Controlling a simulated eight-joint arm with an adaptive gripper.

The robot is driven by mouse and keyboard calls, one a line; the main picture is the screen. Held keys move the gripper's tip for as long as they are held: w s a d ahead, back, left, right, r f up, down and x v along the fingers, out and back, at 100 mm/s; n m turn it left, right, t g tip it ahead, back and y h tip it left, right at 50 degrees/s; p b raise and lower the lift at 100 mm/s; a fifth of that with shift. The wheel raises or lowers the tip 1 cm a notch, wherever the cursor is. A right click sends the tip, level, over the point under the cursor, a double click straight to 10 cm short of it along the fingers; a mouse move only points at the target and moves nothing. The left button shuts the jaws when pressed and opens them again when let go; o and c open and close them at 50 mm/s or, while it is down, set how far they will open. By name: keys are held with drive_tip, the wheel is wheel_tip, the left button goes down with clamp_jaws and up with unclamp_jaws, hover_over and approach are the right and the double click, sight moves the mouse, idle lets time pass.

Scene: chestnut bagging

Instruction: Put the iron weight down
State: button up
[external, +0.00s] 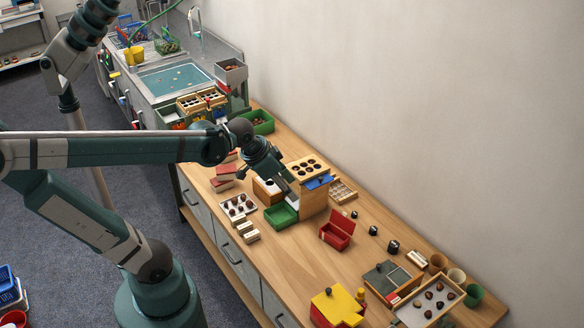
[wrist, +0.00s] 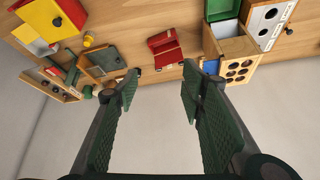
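Several small dark weights stand in a row on the wooden table in the external view: a small one (external: 354,214), a middle one (external: 373,230) and a larger one (external: 393,246). I cannot tell which is the iron weight. My gripper (wrist: 160,78) is open in the wrist view, its two green-padded fingers wide apart with nothing between them. In the external view my gripper is beside the wooden box with a holed top (external: 308,167), and its fingertips are hard to make out. The weights are hard to pick out in the wrist view.
A green tray (external: 281,215) lies below the wooden box. An open red box (external: 337,233) stands to its right. A yellow-lidded red box (external: 337,306), a grey-lidded box (external: 384,280) and a chestnut tray (external: 411,316) stand at the near end.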

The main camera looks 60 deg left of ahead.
drive_tip(key=s+a+f+n+t, duration=0.1)
drive_tip(key=s+a+f+n, duration=0.1)
drive_tip(key=s, duration=0.6)
drive_tip(key=shift+a+f+n+y, duration=0.25)
drive_tip(key=shift+n+y, duration=0.15)
drive_tip(key=shift+n, duration=0.1)
